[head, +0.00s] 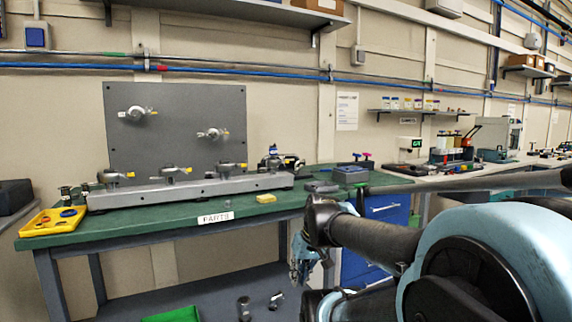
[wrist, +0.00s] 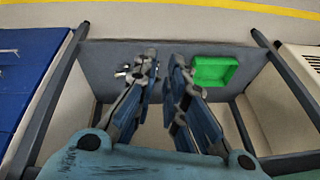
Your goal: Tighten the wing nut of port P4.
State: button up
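The ports are small metal fittings with yellow tags. Two sit on the upright grey panel (head: 180,95), an upper left fitting (head: 137,113) and a lower right fitting (head: 213,134). Three more stand along the long metal rail on the bench: left (head: 115,176), middle (head: 175,173) and right (head: 230,168). The labels are too small to read, so I cannot tell which is P4 or make out its wing nut. My gripper (wrist: 164,62) points down over the bench's lower shelf, fingers apart and nothing between them. In the head view it hangs below the bench top's front right.
The green bench top (head: 160,229) carries a yellow tray (head: 35,232), a yellow block (head: 266,198) and a grey box (head: 350,175). Blue drawers (head: 385,208) stand at right. A green bin (wrist: 230,70) and small metal parts lie on the lower shelf (wrist: 105,50).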

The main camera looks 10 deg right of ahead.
aim_at(284, 162)
jog(key=w+a+r+n+t+y, duration=0.1)
jog(key=w+a+r+t+y, duration=0.15)
jog(key=w+r, duration=0.55)
jog(key=w+a+r+n+t+y, duration=0.1)
jog(key=w+r+n+t+y, duration=0.3)
jog(key=w, duration=0.6)
jog(key=w+d+r+m+t+h, duration=0.3)
jog(key=w+d+r+t, duration=0.4)
jog(key=w+d+r, duration=0.8)
jog(key=a+f+x, duration=0.1)
jog(key=x, duration=1.8)
jog(key=shift+a, duration=0.2)
jog(key=shift+s, duration=0.1)
grip_shut()
